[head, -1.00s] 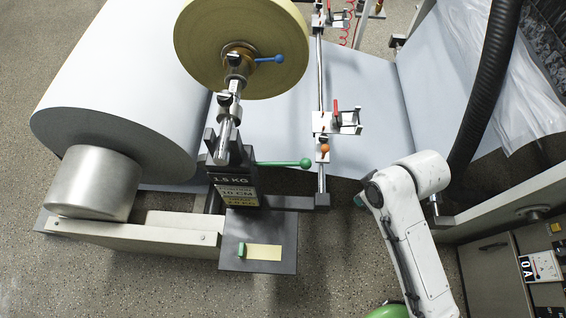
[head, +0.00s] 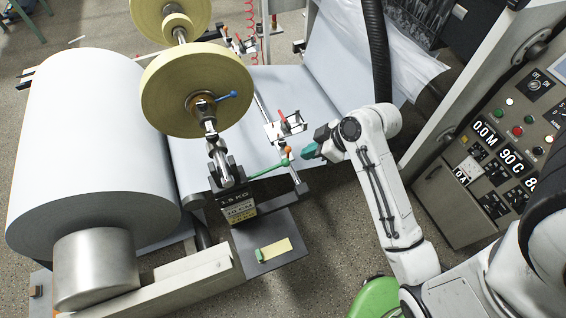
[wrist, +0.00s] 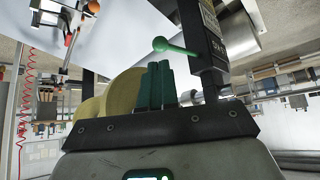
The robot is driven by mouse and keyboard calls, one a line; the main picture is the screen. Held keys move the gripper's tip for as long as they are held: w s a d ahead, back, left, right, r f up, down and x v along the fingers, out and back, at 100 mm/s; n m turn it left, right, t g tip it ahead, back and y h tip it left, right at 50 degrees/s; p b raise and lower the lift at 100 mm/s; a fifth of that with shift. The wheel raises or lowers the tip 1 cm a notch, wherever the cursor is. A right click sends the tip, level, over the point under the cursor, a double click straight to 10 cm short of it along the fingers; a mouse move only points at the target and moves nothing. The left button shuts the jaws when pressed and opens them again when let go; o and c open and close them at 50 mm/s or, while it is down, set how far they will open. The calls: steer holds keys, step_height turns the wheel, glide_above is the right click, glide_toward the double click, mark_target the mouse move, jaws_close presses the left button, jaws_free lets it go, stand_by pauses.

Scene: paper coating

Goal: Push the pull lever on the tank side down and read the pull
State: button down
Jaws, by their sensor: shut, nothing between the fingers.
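A green lever (head: 265,171) with a round knob sticks out from a dark post bearing a plate (head: 241,209) marked in KG and CM. The lever points up and right in the head view. In the wrist view its green knob (wrist: 160,44) and short rod lie just beyond my fingertips, joined to the dark post at right. My gripper (head: 309,152) has teal fingers shut together with nothing between them, a little right of the knob; in the wrist view my gripper (wrist: 159,68) appears below the knob, with a small gap. I cannot tell which part is the tank.
A large white paper roll (head: 85,130) stands left, and a yellow roll (head: 197,90) with a blue lever (head: 228,96) behind the post. A rail carries a red-handled clamp (head: 284,125) and orange knob (head: 287,149) close to my gripper. A control panel (head: 515,120) shows 0.0 M and 90 C.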

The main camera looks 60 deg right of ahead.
mark_target(289, 162)
steer(key=b+x, duration=0.4)
steer(key=x, duration=0.3)
steer(key=shift+b, duration=0.3)
stand_by(0.3)
